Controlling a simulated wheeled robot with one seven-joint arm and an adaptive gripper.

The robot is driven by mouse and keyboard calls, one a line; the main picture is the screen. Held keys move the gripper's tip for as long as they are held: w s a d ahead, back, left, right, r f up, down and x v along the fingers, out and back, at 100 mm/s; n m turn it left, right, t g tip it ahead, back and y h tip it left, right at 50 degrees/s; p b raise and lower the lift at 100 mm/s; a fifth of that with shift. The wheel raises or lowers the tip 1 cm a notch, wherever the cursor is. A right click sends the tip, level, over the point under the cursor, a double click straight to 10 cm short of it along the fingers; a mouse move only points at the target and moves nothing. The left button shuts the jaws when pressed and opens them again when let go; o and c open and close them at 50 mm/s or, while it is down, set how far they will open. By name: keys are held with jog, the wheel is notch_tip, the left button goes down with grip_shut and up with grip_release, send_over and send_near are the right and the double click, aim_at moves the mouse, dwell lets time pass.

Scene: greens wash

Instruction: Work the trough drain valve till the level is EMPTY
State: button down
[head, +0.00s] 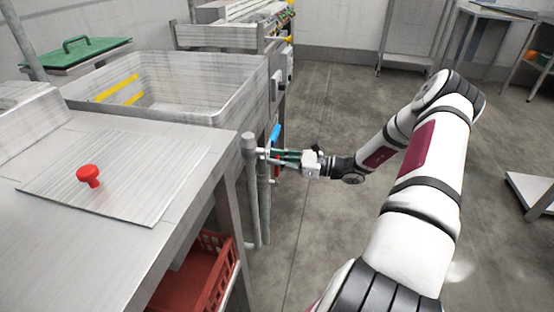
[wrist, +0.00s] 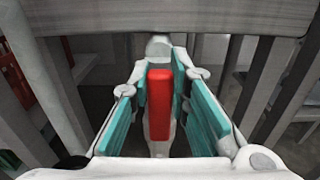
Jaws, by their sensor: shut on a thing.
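The steel trough (head: 215,108) stands at the left of the head view, with yellow marks on its inner wall. Its water level cannot be told from here. My gripper (head: 268,155) is beside the trough's front right leg, below the rim. In the wrist view a red valve handle (wrist: 159,105) lies lengthwise between the teal finger pads of my gripper (wrist: 160,90), which is shut on it. A pale pipe fitting (wrist: 158,46) is beyond the handle. In the head view the handle is mostly hidden by the fingers.
A blue lever (head: 275,133) is just above my gripper. A steel counter (head: 200,150) with a red-knobbed lid (head: 130,195) stands nearer left, with a red crate (head: 195,275) below. Green-lidded equipment (head: 90,52) is behind.

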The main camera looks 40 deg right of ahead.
jog(key=shift+w, duration=0.1)
jog(key=shift+w+d+f+m+p, duration=0.1)
jog(key=shift+w+d+m+p, duration=0.45)
jog(key=shift+d+m, duration=0.4)
jog(key=w+d+f+m+b, duration=0.4)
jog(key=f+m, duration=0.6)
jog(key=m, duration=0.6)
jog(key=shift+w+d+f, duration=0.4)
jog(key=shift+w+d, duration=0.2)
jog(key=shift+d, duration=0.65)
jog(key=c, duration=1.5)
grip_release()
